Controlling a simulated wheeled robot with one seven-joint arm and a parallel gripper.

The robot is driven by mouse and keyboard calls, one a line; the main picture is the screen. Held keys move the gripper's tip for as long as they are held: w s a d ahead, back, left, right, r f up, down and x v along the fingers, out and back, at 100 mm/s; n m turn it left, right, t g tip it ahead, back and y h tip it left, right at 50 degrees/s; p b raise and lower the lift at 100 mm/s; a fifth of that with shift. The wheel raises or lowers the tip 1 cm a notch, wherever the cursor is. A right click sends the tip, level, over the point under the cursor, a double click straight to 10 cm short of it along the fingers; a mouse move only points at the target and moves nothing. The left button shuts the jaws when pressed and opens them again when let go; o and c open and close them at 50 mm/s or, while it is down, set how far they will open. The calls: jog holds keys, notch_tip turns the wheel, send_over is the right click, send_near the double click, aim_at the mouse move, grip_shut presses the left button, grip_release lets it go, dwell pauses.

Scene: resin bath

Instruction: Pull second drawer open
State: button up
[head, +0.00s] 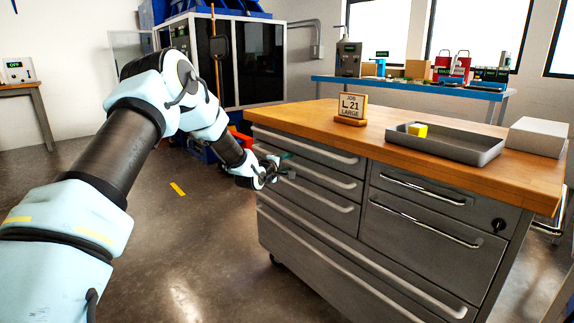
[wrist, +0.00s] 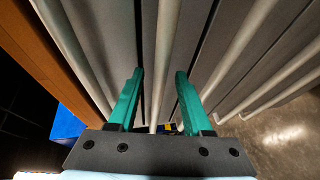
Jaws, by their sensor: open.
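The grey cabinet's second drawer (head: 322,189) from the top, in the left column, looks shut. Its light bar handle (head: 335,181) runs across the front. My gripper (head: 286,166) is at the left end of that handle. In the wrist view, the teal fingers of my gripper (wrist: 160,73) are open, one on each side of a light bar handle (wrist: 164,40). That handle is the second from the wooden top. I cannot tell whether either finger touches it.
Other handles run close on both sides, including the top drawer's handle (head: 305,146). The wooden worktop (head: 390,125) carries a job sign (head: 352,107), a grey tray (head: 450,146) with a yellow block, and a white box (head: 538,135). The floor (head: 215,255) before the cabinet is clear.

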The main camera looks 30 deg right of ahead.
jog(key=shift+c, duration=0.2)
grip_shut()
dwell(1.1)
